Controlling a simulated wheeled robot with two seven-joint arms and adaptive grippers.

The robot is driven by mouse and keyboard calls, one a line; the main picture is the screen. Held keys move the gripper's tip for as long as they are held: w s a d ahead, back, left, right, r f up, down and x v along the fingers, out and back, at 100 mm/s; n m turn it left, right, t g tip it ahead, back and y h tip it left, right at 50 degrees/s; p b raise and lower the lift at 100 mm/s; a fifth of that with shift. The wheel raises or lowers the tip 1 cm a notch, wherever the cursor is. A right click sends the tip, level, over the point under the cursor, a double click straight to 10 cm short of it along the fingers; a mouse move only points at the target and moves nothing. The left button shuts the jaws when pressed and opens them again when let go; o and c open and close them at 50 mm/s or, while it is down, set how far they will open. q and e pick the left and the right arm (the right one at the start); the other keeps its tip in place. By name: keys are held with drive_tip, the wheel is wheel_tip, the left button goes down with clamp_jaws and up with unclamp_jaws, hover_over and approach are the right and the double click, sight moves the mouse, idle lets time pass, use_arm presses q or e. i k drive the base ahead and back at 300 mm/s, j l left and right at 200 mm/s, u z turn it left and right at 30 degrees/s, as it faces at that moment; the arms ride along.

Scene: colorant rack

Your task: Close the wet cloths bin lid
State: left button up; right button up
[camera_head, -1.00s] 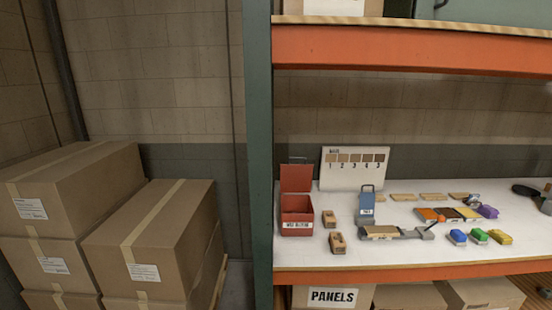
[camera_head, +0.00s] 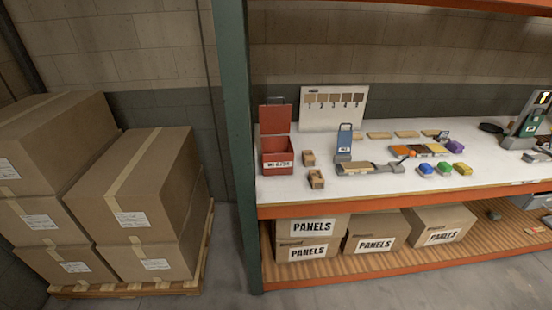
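The wet cloths bin (camera_head: 278,158) is a small red box with a white label on its front. It stands at the left end of the white shelf (camera_head: 310,194), close to the green upright. Its red lid (camera_head: 274,117) is open and stands upright at the back of the bin. The label is too small to read fully. Neither of my grippers is in view.
A green upright (camera_head: 235,140) stands just left of the bin. Sample blocks, a blue device (camera_head: 344,140) and a swatch board (camera_head: 333,108) share the shelf. PANELS boxes (camera_head: 374,232) sit below. Stacked cartons (camera_head: 140,190) stand left. Floor (camera_head: 215,285) shows in front.

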sight(274, 120)
drive_tip(key=i+u, duration=0.45)
drive_tip(key=i, duration=0.4)
